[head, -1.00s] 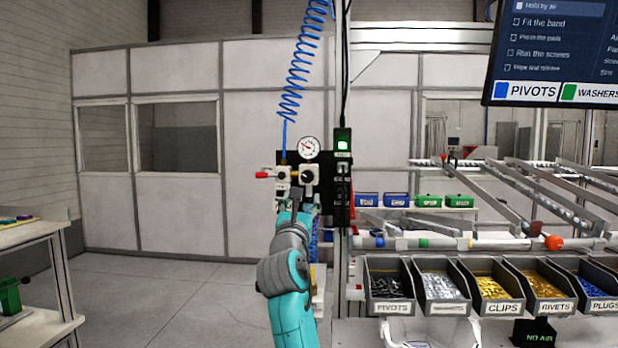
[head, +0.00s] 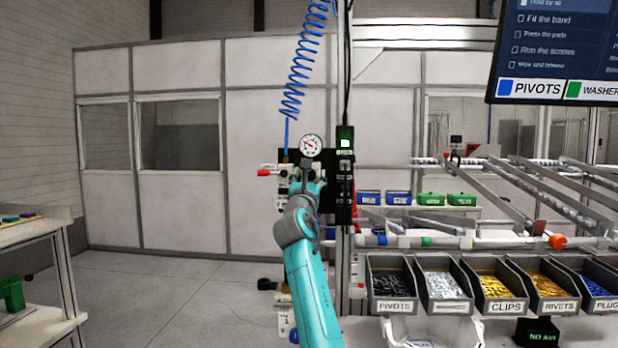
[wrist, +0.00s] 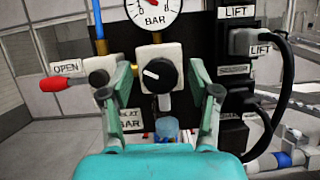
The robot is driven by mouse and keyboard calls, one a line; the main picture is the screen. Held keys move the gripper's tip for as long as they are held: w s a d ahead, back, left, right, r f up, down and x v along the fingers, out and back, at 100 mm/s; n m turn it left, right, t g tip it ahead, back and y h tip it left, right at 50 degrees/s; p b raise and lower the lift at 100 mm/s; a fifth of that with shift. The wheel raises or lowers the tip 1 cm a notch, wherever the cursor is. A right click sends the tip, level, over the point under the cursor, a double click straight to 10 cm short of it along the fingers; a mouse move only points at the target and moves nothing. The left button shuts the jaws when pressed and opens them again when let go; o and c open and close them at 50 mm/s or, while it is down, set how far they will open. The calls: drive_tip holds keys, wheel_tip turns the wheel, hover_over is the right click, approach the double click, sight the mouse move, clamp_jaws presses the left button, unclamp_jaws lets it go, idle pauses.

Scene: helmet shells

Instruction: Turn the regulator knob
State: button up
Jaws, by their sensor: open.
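The regulator knob (wrist: 158,76) is round and black with a white mark pointing to the left. It sits on a pale block in the middle of the wrist view, below the round pressure gauge (wrist: 153,12). My gripper (wrist: 160,92) is open, its two teal and grey fingers on either side of the knob in the picture. I cannot tell how far the fingertips are from it, and no contact shows. In the head view my gripper (head: 305,172) is in front of the panel and hides the knob. The gauge (head: 311,145) shows above it.
A red-handled valve lever (wrist: 67,83) with an OPEN label is left of the knob. Black LIFT plugs and cables (wrist: 285,85) are on the right. A coiled blue hose (head: 303,70) hangs above. Parts bins (head: 392,285) stand at right.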

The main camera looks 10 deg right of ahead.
drive_tip(key=c, duration=1.1)
drive_tip(key=shift+c, duration=0.2)
